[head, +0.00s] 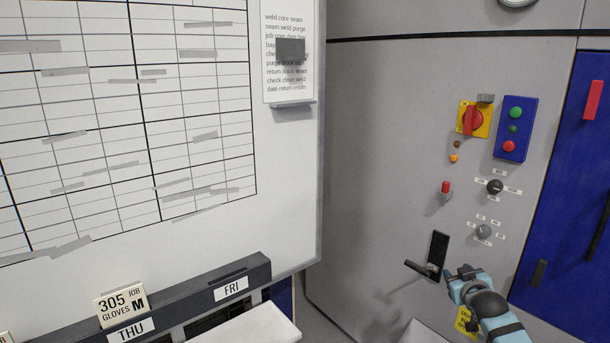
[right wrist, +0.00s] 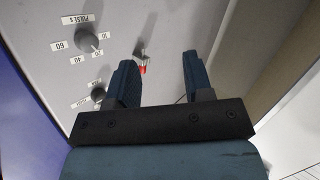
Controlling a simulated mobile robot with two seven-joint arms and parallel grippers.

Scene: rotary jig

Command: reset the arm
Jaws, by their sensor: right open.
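My right gripper (head: 460,271) is in front of the grey cabinet in the head view, just right of the black door handle (head: 438,252); I cannot tell whether they touch. It is open, and nothing shows between its fingers in the right wrist view (right wrist: 160,62). A red-tipped toggle switch (head: 446,188) is on the cabinet above the gripper. In the right wrist view the switch (right wrist: 143,68) appears beyond the fingers, in the gap near the left one. My left gripper is not in view.
The grey cabinet (head: 375,150) carries a red rotary switch (head: 471,120), a blue button box (head: 515,129), an upper knob (head: 494,187) and a lower knob (head: 484,232). A whiteboard (head: 285,210) stands left, with a dark labelled rack (head: 180,300) below. A blue panel (head: 570,200) is right.

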